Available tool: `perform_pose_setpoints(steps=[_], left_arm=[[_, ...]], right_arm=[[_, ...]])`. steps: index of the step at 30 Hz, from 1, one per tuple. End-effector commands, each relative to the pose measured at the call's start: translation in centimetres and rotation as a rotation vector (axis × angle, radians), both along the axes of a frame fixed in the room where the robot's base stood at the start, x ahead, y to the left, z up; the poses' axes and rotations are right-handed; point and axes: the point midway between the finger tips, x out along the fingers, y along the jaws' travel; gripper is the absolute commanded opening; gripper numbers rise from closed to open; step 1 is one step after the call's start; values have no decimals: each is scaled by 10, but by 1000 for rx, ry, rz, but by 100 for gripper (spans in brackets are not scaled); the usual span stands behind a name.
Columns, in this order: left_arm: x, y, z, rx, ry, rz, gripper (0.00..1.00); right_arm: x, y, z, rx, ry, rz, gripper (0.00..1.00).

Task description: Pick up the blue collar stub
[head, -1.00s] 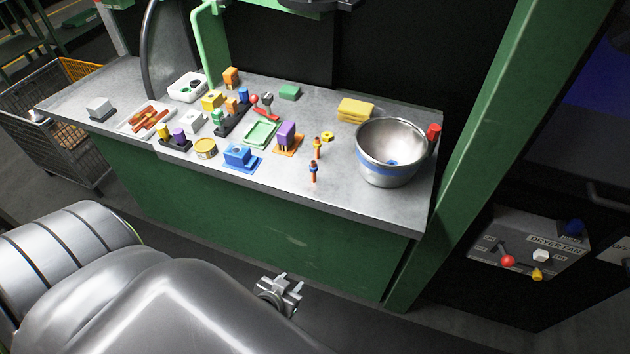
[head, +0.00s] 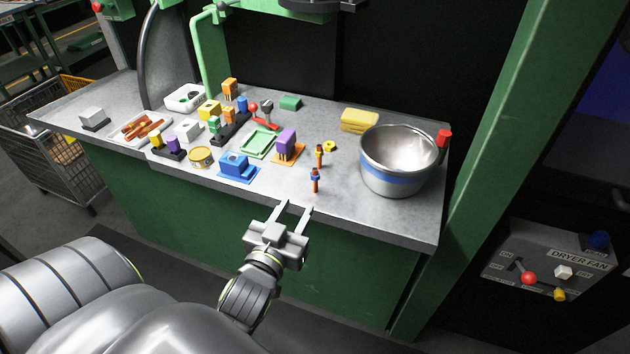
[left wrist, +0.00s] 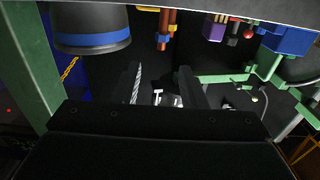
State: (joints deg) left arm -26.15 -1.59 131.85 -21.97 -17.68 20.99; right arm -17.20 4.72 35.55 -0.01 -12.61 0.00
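The blue collar stub (head: 315,180) is a thin orange-brown upright peg with a blue band near its top. It stands near the front edge of the grey bench in the head view. A similar stub with an orange-yellow collar (head: 319,155) stands just behind it. My left gripper (head: 294,208) is open and empty at the bench's front edge, short of the blue collar stub and slightly left of it. In the left wrist view, the open fingers (left wrist: 160,88) have nothing between them. My right gripper is out of view.
A steel bowl with a blue band (head: 397,175) stands right of the stubs. A blue block on a blue base (head: 236,168) and a purple block on an orange base (head: 286,144) stand left. A yellow nut (head: 329,146) lies behind. The bench front near the stub is clear.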

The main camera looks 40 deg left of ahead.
Motion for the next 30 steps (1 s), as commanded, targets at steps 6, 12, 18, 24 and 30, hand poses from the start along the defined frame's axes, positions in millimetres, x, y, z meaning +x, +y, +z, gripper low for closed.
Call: perform_pose_setpoints(steps=[6,12,18,24,30], left_arm=[[37,9,1,3,0,-2,38],[69,17,2,4,0,0,38],[85,21,1,0,2,1,38],[102,26,8,3,1,0,38],[129,33,11,2,1,0,38]], right_arm=[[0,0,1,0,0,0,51],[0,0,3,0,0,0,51],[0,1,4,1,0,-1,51],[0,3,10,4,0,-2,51],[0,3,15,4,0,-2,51]])
